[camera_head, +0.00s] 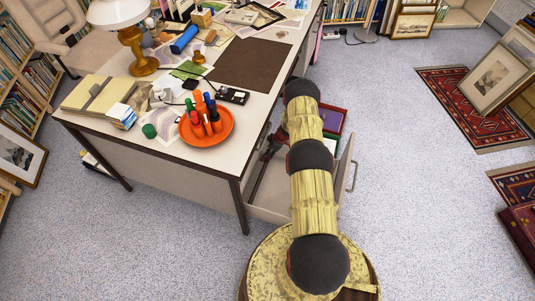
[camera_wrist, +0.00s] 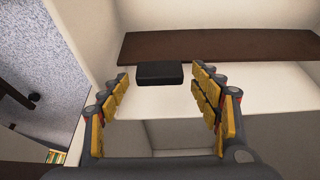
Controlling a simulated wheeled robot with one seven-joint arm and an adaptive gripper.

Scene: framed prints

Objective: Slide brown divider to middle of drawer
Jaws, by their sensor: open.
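The brown divider (camera_wrist: 225,46) is a long dark-brown strip across the upper part of the wrist view, between pale drawer walls. My gripper (camera_wrist: 160,78) is open, with yellow-padded fingers spread left and right below the divider in the picture. A small black block (camera_wrist: 159,74) shows between the fingertips, just below the divider's edge; I cannot tell whether it touches either. No finger visibly holds the divider. In the head view the open drawer (camera_head: 268,210) projects from the desk. My arm covers much of it, and I cannot make out the divider there.
The desk (camera_head: 185,165) stands left of my arm, its top crowded; an orange tray (camera_head: 228,130) with pens sits near its edge. A purple item (camera_head: 331,120) shows inside the drawer. A framed picture (camera_head: 492,78) leans at the right.

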